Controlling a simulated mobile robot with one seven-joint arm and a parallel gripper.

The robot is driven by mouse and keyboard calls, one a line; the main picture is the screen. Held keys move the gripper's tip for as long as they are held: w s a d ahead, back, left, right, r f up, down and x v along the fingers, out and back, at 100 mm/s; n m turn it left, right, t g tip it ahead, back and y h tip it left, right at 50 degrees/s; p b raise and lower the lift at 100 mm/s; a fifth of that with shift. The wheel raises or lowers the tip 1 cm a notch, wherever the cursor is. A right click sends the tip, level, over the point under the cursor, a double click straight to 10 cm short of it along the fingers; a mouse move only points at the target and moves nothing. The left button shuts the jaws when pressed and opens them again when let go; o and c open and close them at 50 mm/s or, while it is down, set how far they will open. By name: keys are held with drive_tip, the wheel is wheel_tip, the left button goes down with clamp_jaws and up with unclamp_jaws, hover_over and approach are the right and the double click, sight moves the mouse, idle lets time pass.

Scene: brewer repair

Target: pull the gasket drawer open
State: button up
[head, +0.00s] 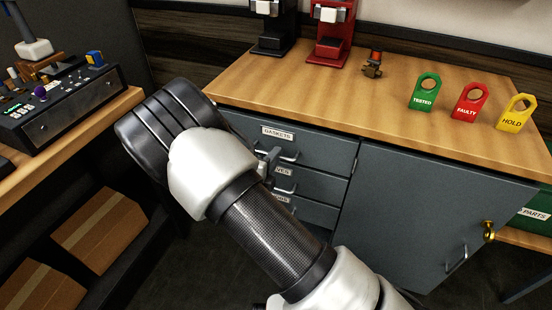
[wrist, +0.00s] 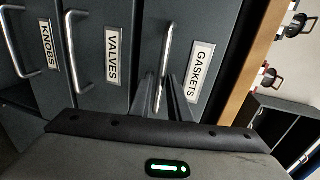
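The gasket drawer (head: 320,150) is the top grey drawer of the cabinet under the bench. It looks flush with the cabinet front. Its white GASKETS label (wrist: 200,70) and silver bar handle (wrist: 168,48) are clear in the wrist view. My gripper (head: 272,160) is at this drawer's front in the head view, partly hidden by my arm. In the wrist view my gripper's dark fingers (wrist: 163,88) stand on either side of the lower part of the handle, with a narrow gap between them. I cannot tell whether either finger touches the handle.
The VALVES drawer (wrist: 97,75) and KNOBS drawer (wrist: 36,75) lie below, with similar handles. A grey cupboard door (head: 420,210) is to the right. The wooden benchtop (head: 330,95) holds green, red and yellow tags. A control box (head: 70,105) stands on the left bench.

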drive_tip(key=shift+w+d+f, duration=0.1)
drive_tip(key=shift+w+d, duration=0.15)
drive_tip(key=shift+w, duration=0.45)
clamp_jaws()
drive_tip(key=shift+s, duration=0.15)
drive_tip(key=f+p+v, duration=0.2)
drive_tip(key=p+v, duration=0.1)
drive_tip(key=v, duration=1)
drive_tip(key=s+f+p+v, duration=0.1)
drive_tip(key=f+p+v, duration=0.2)
drive_tip(key=v, duration=0.9)
drive_tip(key=shift+s+a+p, duration=0.3)
drive_tip(key=shift+s+p, duration=0.15)
drive_tip(key=shift+p, duration=0.15)
drive_tip(key=shift+f, duration=0.15)
unclamp_jaws()
